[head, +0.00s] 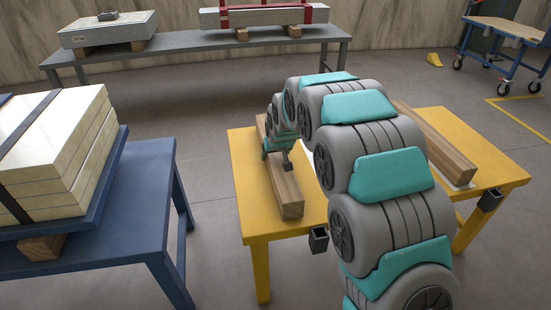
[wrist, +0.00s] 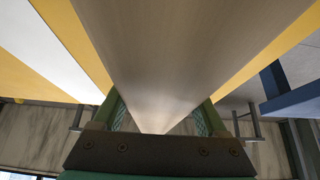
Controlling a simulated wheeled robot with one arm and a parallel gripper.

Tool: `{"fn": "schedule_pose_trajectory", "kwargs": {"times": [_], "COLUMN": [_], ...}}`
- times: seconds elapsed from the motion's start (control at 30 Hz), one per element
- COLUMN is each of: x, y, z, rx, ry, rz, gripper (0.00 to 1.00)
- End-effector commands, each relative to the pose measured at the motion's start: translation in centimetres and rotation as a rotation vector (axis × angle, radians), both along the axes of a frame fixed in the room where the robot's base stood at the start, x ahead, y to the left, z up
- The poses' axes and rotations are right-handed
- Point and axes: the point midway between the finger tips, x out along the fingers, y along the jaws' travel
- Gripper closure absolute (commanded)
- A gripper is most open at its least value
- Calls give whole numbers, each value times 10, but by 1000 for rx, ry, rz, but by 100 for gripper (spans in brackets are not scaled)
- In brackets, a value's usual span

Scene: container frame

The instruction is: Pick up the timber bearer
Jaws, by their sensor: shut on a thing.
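A long square-cut timber bearer (head: 287,187) lies lengthwise along the left side of the yellow table (head: 243,178) in the head view. My gripper (head: 278,152) is on it from above, around its middle. In the wrist view, the bearer (wrist: 160,60) runs between the two green fingers of my gripper (wrist: 160,118), which are shut on its sides. I cannot tell whether its underside touches the table. A second timber bearer (head: 440,145) lies along the right side of the yellow table, partly hidden by my arm.
A blue table (head: 150,200) with strapped pale slabs (head: 60,150) on a bearer stands at left, across a gap. A grey bench (head: 190,42) with more slabs is behind. A blue cart (head: 505,30) stands at far right. Open floor lies between.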

Motion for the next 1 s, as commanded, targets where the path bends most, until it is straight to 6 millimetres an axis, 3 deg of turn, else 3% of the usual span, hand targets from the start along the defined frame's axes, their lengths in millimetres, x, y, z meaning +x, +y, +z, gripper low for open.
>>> {"fn": "schedule_pose_trajectory", "kwargs": {"times": [0.03, 0.27, 0.77, 1.0], "x": [0, 0, 0, 1], "y": [0, 0, 0, 0], "z": [0, 0, 2, 21], "rx": [0, 0, 0, 2], "ry": [0, 0, -1, -6], "rz": [0, 0, 0, 0], "gripper": [75, 100, 100, 100]}}
